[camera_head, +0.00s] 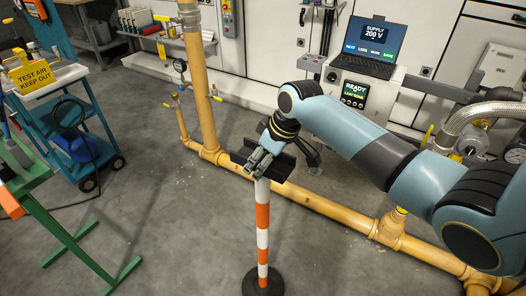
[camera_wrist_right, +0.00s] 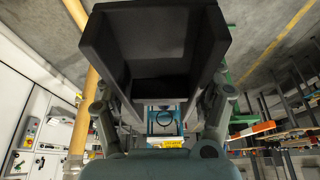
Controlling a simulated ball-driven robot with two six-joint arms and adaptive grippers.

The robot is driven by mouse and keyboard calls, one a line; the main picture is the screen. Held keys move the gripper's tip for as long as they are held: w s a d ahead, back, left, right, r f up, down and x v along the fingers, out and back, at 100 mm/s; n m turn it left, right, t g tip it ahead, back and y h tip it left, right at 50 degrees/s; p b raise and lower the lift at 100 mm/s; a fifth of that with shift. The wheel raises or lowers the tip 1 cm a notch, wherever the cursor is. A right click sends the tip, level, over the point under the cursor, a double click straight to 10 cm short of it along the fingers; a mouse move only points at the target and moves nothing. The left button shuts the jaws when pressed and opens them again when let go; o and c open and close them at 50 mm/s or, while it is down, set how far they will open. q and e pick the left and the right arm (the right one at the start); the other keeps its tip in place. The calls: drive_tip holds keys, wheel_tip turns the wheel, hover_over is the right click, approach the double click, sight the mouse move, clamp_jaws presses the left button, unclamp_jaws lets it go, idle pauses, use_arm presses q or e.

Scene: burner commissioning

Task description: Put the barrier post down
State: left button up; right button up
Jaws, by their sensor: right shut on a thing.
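The barrier post (camera_head: 263,217) has orange and white bands, a round black base (camera_head: 263,284) and a black, open-sided head (camera_head: 280,165). It stands about upright in the lower middle of the head view. My right gripper (camera_head: 262,160) is at the head of the post, shut on it. In the right wrist view the black head (camera_wrist_right: 155,55) fills the upper middle, between the two fingers. I cannot tell whether the base touches the floor. My left gripper is not in view.
A yellow pipe (camera_head: 315,203) runs low along the floor behind the post. A blue trolley (camera_head: 75,125) with a yellow sign (camera_head: 33,77) and a green trestle (camera_head: 60,235) stand at the left. The floor (camera_head: 180,245) left of the post is clear.

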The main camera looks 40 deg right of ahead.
drive_tip(key=shift+w+r, duration=0.1)
drive_tip(key=shift+w, duration=0.1)
drive_tip(key=o, duration=1.2)
drive_tip(key=shift+s+f, duration=0.15)
drive_tip(key=shift+f, duration=0.1)
drive_tip(key=o, duration=0.6)
drive_tip(key=shift+r, duration=0.1)
drive_tip(key=p+v, duration=0.1)
drive_tip(key=v, duration=1.1)
drive_tip(key=shift+s, duration=0.15)
